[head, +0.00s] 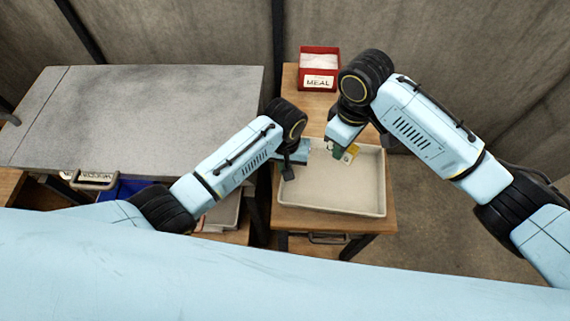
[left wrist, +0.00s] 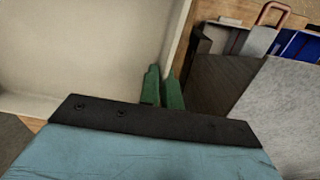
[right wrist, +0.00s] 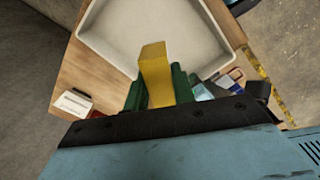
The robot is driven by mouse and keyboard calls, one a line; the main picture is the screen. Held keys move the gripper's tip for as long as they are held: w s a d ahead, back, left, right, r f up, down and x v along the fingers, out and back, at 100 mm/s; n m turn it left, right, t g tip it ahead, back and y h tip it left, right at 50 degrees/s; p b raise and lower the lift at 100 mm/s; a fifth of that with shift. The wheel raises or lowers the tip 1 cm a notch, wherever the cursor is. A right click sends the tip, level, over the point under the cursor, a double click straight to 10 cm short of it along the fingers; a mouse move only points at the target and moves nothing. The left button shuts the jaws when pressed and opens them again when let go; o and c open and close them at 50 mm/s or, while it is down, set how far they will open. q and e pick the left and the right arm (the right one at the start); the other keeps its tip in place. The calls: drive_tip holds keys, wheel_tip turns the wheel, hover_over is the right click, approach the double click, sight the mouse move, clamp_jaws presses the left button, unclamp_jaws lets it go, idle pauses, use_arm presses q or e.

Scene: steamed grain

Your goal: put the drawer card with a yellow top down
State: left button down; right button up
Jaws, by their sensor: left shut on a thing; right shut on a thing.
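The card with a yellow top (right wrist: 155,72) stands between the fingers of my right gripper (right wrist: 160,92), which is shut on it. In the head view the yellow card (head: 350,154) is small and partly hidden by the right gripper (head: 341,152), over the far part of the pale tray (head: 330,209). The tray floor below it is bare. My left gripper (left wrist: 163,90) is shut on the tray's side wall (left wrist: 178,45), one finger on each side of the rim. In the head view the left gripper (head: 288,170) is at the tray's left edge.
The tray rests on a small wooden table (head: 388,222). A red box labelled MEAL (head: 319,68) stands behind it. To the left is a grey-topped table (head: 140,110) with a handled drawer (head: 95,180) and something blue (head: 130,187) below.

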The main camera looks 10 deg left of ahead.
idle(0.3)
wheel_tip(320, 180, down, 2)
drive_tip(key=s+n, duration=0.3)
drive_tip(key=n, duration=0.3)
approach(332, 189)
wheel_tip(332, 189, down, 6)
drive_tip(key=shift+r, duration=0.15)
drive_tip(key=o, duration=1)
